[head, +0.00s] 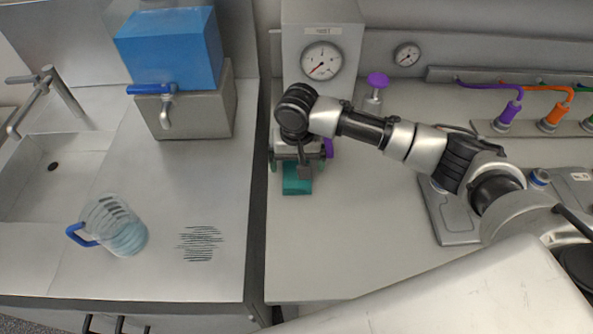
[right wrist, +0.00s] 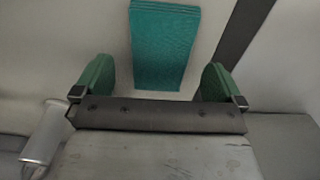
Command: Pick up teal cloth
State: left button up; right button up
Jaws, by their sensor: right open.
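The teal cloth (head: 297,186) lies folded on the light bench top, near the bench's left edge, below the gauge unit. It also shows in the right wrist view (right wrist: 165,45), straight ahead between the fingers. My right gripper (right wrist: 158,80) has green finger pads spread wide, with nothing between them. In the head view my right gripper (head: 297,163) is right at the far side of the cloth, and the wrist hides part of it. The cloth appears flat, with layered edges at its far end. My left gripper is not in view.
A grey unit with a gauge (head: 322,60) and a purple knob (head: 378,79) stand behind my right arm. A gap separates the bench from the left counter, which holds a jug (head: 115,225) and a blue tank (head: 168,48). Bench room in front of the cloth is clear.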

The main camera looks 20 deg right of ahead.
notch_tip(320, 180, down, 3)
jog(key=shift+w+f, duration=0.1)
jog(key=shift+w, duration=0.05)
jog(key=shift+c, duration=0.3)
jog(key=c, duration=0.9)
jog(key=shift+o, duration=0.2)
jog(key=shift+r, duration=0.7)
notch_tip(320, 180, up, 2)
jog(key=shift+r, duration=0.25)
jog(key=s+d+r, duration=0.3)
jog(key=s+r, duration=0.4)
jog(key=s, duration=0.4)
jog(key=shift+d+b, duration=0.35)
jog(key=shift+b, duration=0.1)
